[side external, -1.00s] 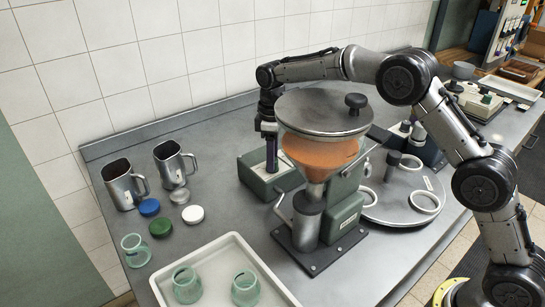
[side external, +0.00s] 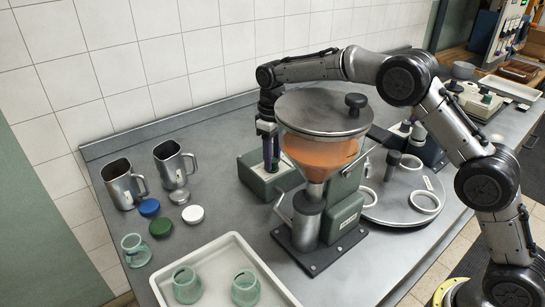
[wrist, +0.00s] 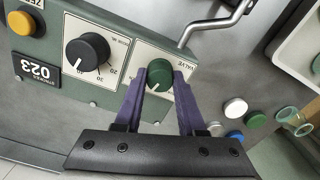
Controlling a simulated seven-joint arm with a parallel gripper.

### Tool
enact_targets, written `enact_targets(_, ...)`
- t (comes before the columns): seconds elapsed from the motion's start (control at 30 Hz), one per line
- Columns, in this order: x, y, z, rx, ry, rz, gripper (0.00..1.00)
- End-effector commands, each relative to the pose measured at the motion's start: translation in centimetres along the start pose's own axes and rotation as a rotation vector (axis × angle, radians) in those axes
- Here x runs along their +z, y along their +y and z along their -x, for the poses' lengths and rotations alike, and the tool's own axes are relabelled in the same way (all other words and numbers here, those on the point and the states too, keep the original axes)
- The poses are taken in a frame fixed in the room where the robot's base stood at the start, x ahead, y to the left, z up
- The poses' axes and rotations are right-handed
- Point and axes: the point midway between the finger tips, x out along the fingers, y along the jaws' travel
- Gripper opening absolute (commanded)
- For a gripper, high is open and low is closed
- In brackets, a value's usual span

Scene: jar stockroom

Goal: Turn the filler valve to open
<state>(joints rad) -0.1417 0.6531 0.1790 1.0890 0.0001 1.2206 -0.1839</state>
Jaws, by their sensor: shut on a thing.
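The filler valve is a round green knob (wrist: 159,71) with a white pointer line, on a light plate marked VALVE in the wrist view. The pointer aims down and slightly left in that picture. My gripper (wrist: 160,82) has its two purple fingers on either side of the knob and is shut on it. In the side view my gripper (side external: 270,160) reaches down behind the filler hopper (side external: 322,125), onto the green control box (side external: 262,184). The knob is hidden there. The hopper holds orange powder.
Beside the valve are a black dial (wrist: 87,52), an orange button (wrist: 20,22) and a crank handle (wrist: 215,22). Steel jugs (side external: 122,186), coloured lids (side external: 160,227), glass jars and a white tray (side external: 215,247) stand left and front. A round turntable (side external: 395,207) is right of the filler.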

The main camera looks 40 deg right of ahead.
Motion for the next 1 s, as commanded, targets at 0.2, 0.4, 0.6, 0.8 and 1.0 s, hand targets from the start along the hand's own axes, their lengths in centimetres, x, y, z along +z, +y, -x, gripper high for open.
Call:
enact_targets(0.2,0.0,0.0,0.2,0.001,0.0,0.001,0.45)
enact_targets(0.4,0.0,0.0,0.1,0.0,0.0,0.002,0.69)
enact_targets(0.6,0.0,0.0,0.1,0.0,0.0,0.002,0.69)
enact_targets(0.8,-0.1,0.0,1.5,0.001,0.005,0.002,0.69)
enact_targets(1.0,-0.1,0.0,5.4,0.001,0.006,0.002,0.69)
